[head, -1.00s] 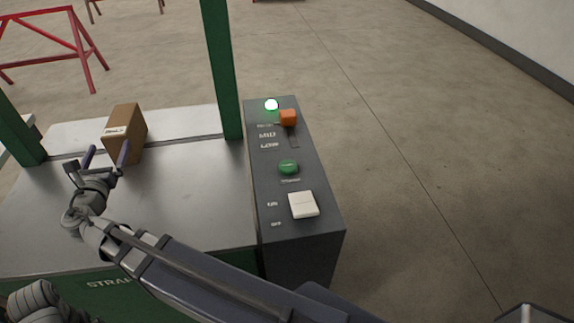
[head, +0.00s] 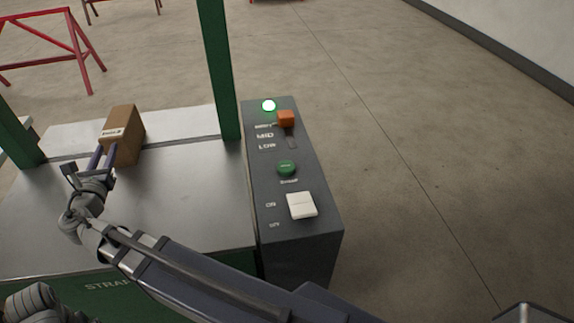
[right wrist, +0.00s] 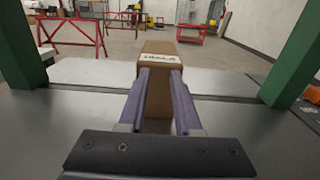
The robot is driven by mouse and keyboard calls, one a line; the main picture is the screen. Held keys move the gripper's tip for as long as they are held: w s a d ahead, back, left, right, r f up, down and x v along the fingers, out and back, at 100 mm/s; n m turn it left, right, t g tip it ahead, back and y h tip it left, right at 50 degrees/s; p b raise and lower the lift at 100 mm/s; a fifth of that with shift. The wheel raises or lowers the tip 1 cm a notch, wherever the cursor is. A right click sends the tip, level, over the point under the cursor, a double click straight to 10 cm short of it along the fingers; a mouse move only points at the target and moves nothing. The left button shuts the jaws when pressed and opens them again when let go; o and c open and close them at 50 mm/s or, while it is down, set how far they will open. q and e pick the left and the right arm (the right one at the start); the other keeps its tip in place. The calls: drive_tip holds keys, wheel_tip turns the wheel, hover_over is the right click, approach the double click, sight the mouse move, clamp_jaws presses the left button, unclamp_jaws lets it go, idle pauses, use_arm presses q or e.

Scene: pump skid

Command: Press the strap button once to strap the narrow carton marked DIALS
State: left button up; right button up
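The narrow brown carton (head: 127,130) stands upright on the strapping machine's metal top (head: 180,190), between the green posts. Its white label reads DIALS in the right wrist view (right wrist: 160,57). My right gripper (head: 107,148) points at the carton's near face. Its fingers are partly closed with a gap between them, and nothing shows held; whether the tips touch the carton is unclear. The round green button (head: 287,169), with a small blurred label, is on the dark control panel (head: 300,238), well right of my gripper. My left gripper is not in view.
The panel also has a lit green lamp (head: 268,105), an orange slider knob (head: 286,118) at the top of its scale and a white ON/OFF rocker (head: 301,205). Green posts (head: 218,70) flank the top. The floor right of the panel is clear.

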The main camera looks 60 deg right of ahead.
clamp_jaws()
idle(0.9)
